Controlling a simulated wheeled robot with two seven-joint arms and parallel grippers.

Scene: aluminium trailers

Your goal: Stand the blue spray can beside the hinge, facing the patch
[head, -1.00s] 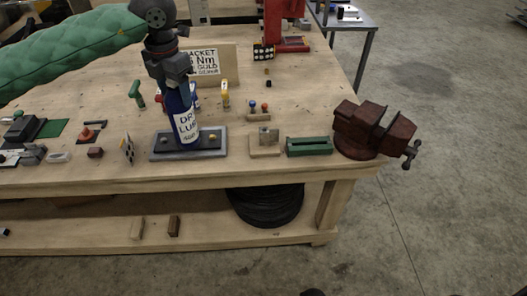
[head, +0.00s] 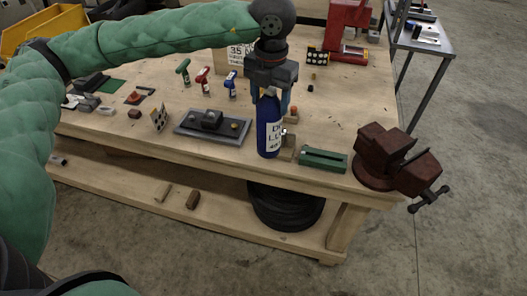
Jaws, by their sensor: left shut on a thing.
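The blue spray can (head: 268,137) is upright, with a white label partly turned toward me. My left gripper (head: 271,86) is shut on its upper part from above. The can is near the front edge of the bench, in front of and left of the small wooden block with the hinge (head: 289,148), which it partly hides. I cannot tell whether the can's base touches the bench top. I cannot make out for sure which thing is the patch. My right gripper is not in view.
A grey-rimmed dark plate (head: 230,131) with a black part lies left of the can. A green channel block (head: 323,160) and a red-brown vise (head: 385,157) are to the right. Small spray bottles (head: 203,79) stand behind the plate. The wooden bench (head: 340,115) is clear behind the green block.

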